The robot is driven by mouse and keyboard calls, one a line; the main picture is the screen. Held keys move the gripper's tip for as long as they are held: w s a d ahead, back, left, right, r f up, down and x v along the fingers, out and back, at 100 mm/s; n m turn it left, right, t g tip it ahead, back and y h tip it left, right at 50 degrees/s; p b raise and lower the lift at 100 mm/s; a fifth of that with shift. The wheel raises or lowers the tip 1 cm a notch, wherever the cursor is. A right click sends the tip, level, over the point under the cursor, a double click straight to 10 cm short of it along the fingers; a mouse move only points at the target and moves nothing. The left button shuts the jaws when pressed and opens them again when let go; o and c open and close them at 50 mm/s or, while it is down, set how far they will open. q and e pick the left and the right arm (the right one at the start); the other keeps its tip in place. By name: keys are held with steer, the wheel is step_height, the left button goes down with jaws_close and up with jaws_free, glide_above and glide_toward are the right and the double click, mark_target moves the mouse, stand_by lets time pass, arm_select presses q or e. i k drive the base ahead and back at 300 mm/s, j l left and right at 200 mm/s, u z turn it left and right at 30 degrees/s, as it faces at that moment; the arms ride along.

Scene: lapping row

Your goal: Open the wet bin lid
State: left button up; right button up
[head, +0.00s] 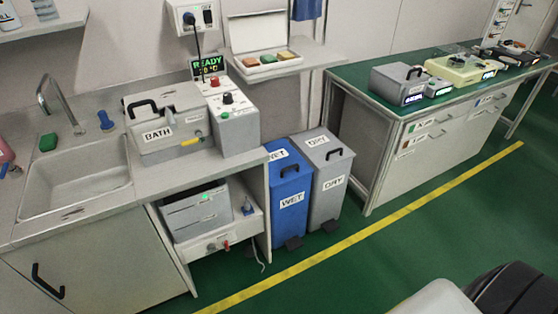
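The wet bin (287,202) is a blue bin on the floor, at the right end of the sink counter. Neither of my grippers is in view. A white and black rounded part at the bottom right looks like mine.
The counter (235,160) with the bath unit (165,125) is left of the bins, and a green-topped bench (350,80) is to the right. The green floor in front of the bins is clear, crossed by a yellow line (375,235).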

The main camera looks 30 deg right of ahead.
mark_target(286, 165)
steer(key=i+l, duration=0.35)
steer(key=l, duration=0.2)
steer(key=i+l, duration=0.4)
steer(key=l, duration=0.1)
